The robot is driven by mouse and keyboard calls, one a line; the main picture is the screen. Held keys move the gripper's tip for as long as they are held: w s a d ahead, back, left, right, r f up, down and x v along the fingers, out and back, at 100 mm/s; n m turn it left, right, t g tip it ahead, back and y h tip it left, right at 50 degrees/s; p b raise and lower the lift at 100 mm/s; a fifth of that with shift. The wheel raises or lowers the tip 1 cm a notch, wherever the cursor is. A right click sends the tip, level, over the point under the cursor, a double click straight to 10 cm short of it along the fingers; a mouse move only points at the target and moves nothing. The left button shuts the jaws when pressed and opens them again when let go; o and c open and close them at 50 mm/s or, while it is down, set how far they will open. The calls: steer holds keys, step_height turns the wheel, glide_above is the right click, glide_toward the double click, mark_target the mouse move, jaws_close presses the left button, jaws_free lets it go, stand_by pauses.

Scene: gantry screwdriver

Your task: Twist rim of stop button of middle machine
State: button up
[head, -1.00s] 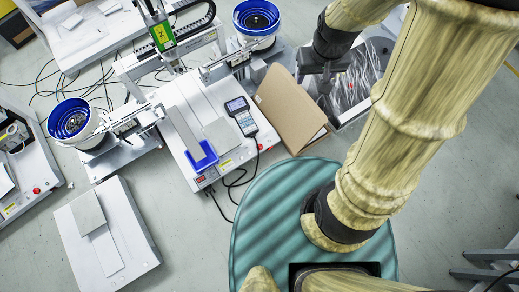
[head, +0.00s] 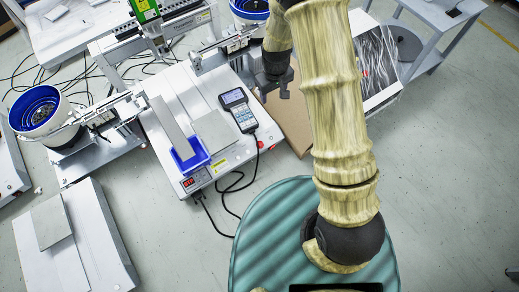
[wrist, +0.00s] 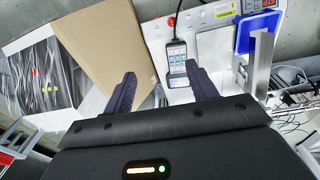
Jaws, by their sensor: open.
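The middle machine (head: 165,105) is a white bench unit with a flat top. Its red stop button (head: 260,144) sits at the right end of its front side, below the handheld pendant (head: 238,110). In the wrist view the stop button (wrist: 171,21) is small, near the top, beyond the pendant (wrist: 178,62). My gripper (head: 272,92) is open and empty, above the machine's right side and the cardboard, apart from the button. In the wrist view its two dark fingers (wrist: 161,72) point toward the pendant and cardboard. The button's rim is too small to make out.
A brown cardboard sheet (head: 292,120) leans right of the machine. A plastic-lined box (head: 375,65) stands beyond. A blue tray (head: 190,155) sits at the machine's front. Black cables (head: 228,185) hang onto the floor. Another white unit (head: 85,250) stands at lower left.

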mark_target(260, 143)
steer(key=a+f+n+b, duration=0.1)
steer(key=f+b, duration=0.2)
steer(key=f, duration=0.5)
steer(key=w+a+f+n+b, duration=0.1)
steer(key=f+b, duration=0.3)
steer(key=f, duration=0.4)
steer(key=a+f+b, duration=0.3)
steer(key=f+b, duration=0.1)
steer(key=f, duration=0.4)
steer(key=shift+w+a+f+n, duration=0.25)
steer(key=shift+w+n, duration=0.1)
steer(key=shift+n, duration=0.05)
steer(key=shift+f+b, duration=0.1)
steer(key=shift+b, duration=0.2)
steer(key=f+b, duration=0.3)
steer(key=f, duration=0.2)
steer(key=f+b, duration=0.3)
steer(key=f, duration=0.3)
steer(key=w+d+f+b, duration=0.1)
steer(key=f+b, duration=0.2)
steer(key=f, duration=0.3)
steer(key=shift+f, duration=0.1)
steer(key=shift+c, duration=0.4)
steer(key=c, duration=0.9)
